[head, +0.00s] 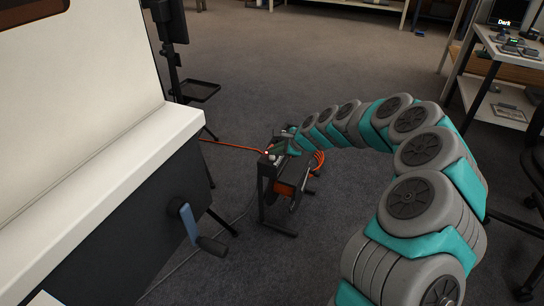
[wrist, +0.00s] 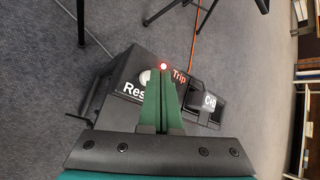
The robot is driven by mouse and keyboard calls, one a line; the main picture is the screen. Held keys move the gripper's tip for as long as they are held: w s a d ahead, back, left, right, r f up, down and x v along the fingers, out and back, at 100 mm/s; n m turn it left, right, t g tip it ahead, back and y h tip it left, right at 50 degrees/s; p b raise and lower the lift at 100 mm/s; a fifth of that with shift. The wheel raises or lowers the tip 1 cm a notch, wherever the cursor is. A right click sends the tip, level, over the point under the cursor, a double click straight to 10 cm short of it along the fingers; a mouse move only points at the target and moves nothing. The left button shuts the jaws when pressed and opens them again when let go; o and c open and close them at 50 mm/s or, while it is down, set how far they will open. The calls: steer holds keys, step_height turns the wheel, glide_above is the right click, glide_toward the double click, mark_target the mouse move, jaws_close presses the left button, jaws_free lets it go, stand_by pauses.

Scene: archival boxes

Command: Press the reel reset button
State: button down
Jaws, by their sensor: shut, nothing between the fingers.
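The cable reel (head: 285,188) stands on the carpet in the head view, a dark frame with orange cable wound on it. Its dark top housing (wrist: 125,72) fills the middle of the wrist view. A pale round button (wrist: 145,76) sits above a white label of which "Res" shows; my fingers hide the rest. A lit red lamp (wrist: 164,66) is beside the word "Trip". My gripper (wrist: 163,82) is shut and empty, its green fingers pointing at the housing just right of the button. I cannot tell if the tips touch. In the head view my gripper (head: 281,148) is at the reel's top.
An orange cable (head: 232,147) runs left from the reel. A dark cabinet with a white top (head: 150,150) and a crank (head: 190,225) stands at left. A black stand (head: 175,75) is behind it. A shelf table (head: 495,90) is at right. Carpet beyond the reel is open.

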steer(key=shift+f, duration=0.1)
stand_by(0.5)
steer(key=shift+f, duration=0.3)
steer(key=shift+r+p, duration=0.45)
stand_by(0.4)
step_height(320, 180, up, 6)
steer(key=p, duration=0.4)
stand_by(0.8)
